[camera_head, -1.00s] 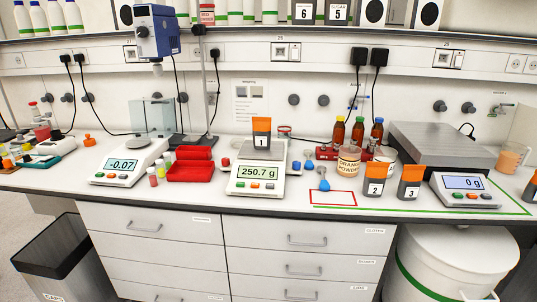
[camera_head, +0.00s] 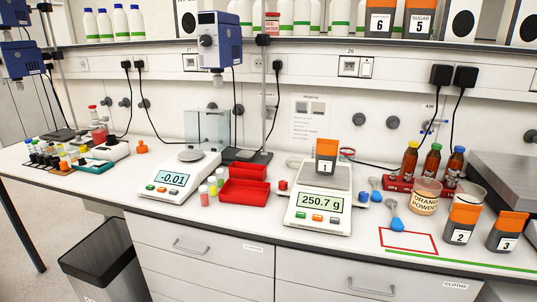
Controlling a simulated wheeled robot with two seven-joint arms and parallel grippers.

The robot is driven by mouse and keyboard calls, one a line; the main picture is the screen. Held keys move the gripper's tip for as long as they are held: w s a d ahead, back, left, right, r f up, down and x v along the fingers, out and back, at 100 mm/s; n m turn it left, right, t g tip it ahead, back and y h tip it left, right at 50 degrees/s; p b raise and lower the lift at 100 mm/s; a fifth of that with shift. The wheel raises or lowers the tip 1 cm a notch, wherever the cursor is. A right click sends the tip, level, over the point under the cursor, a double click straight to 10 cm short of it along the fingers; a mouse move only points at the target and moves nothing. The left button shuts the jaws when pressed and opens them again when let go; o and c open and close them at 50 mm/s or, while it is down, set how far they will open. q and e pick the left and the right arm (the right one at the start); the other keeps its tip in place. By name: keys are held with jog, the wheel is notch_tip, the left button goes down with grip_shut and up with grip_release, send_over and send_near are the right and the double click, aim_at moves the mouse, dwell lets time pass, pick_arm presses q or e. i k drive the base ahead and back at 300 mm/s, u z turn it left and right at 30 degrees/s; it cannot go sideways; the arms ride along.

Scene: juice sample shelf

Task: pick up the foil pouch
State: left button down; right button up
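Several grey foil pouches with orange tops are in view, each with a white number label. Pouch 1 (camera_head: 326,157) stands upright on the pan of the middle balance (camera_head: 318,222), which reads 250.7 g. Pouch 2 (camera_head: 461,223) and pouch 3 (camera_head: 507,231) stand on the bench at the right. Pouch 6 (camera_head: 380,20) and pouch 5, marked sugar (camera_head: 421,20), stand on the upper shelf. Neither of my grippers is in view.
A red tray (camera_head: 244,192) and a left balance (camera_head: 178,180) sit left of the middle balance. A red-outlined bench area (camera_head: 408,241) is empty. Blue scoops (camera_head: 394,218), an orange powder tub (camera_head: 425,197) and brown bottles (camera_head: 431,161) stand near pouch 2.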

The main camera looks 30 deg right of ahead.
aim_at(327, 149)
jog(key=u, duration=0.2)
jog(key=i, duration=0.9)
jog(key=z, duration=0.25)
